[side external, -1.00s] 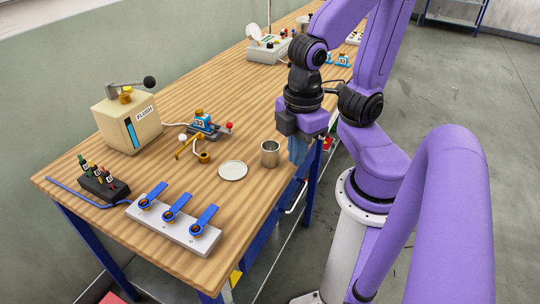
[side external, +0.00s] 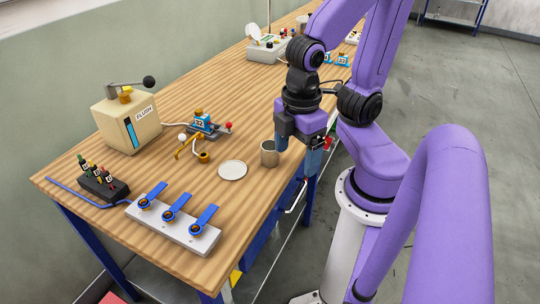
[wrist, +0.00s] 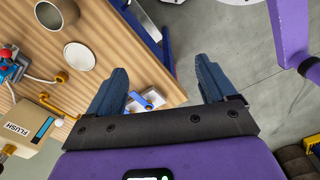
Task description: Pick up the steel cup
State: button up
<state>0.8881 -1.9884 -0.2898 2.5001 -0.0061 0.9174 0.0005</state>
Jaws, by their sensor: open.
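The steel cup (side external: 269,154) stands upright on the wooden bench near its right edge in the side view. It also shows in the wrist view (wrist: 48,16), cut off slightly at the top left. My gripper (side external: 298,152) is just right of the cup, pointing down beside the bench edge. Its blue fingers are apart and empty, one close to the cup in the side view; I cannot tell whether it touches. In the wrist view the fingers of my gripper (wrist: 160,68) are spread, with the cup well left of them.
A round pale dish (side external: 232,170) lies left of the cup. A brass nozzle fixture (side external: 204,157), a FLUSH box (side external: 127,123), a blue-lever block (side external: 180,228) and a dark connector block (side external: 104,186) stand on the bench (side external: 233,108). Bare wood surrounds the dish.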

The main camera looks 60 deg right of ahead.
aim_at(267, 156)
jog(key=w+f+n+t+h, duration=0.1)
jog(key=w+f+n+h, duration=0.1)
jog(key=w+f+h, duration=0.1)
jog(key=w+d+f+n+t+h, duration=0.1)
jog(key=w+f+n+h, duration=0.2)
jog(key=f+h, duration=0.1)
jog(key=w+f+n+t+h, duration=0.1)
jog(key=w+f+n+h, duration=0.2)
jog(key=h, duration=0.3)
jog(key=shift+w+d+f, duration=0.2)
jog(key=shift+w+f, duration=0.35)
jog(key=shift+f, duration=0.15)
jog(key=x, duration=1.2)
jog(key=shift+w+d+r, duration=0.1)
jog(key=shift+d, duration=0.05)
jog(key=shift+x, duration=2.55)
jog(key=shift+r, duration=0.2)
jog(key=c, duration=1)
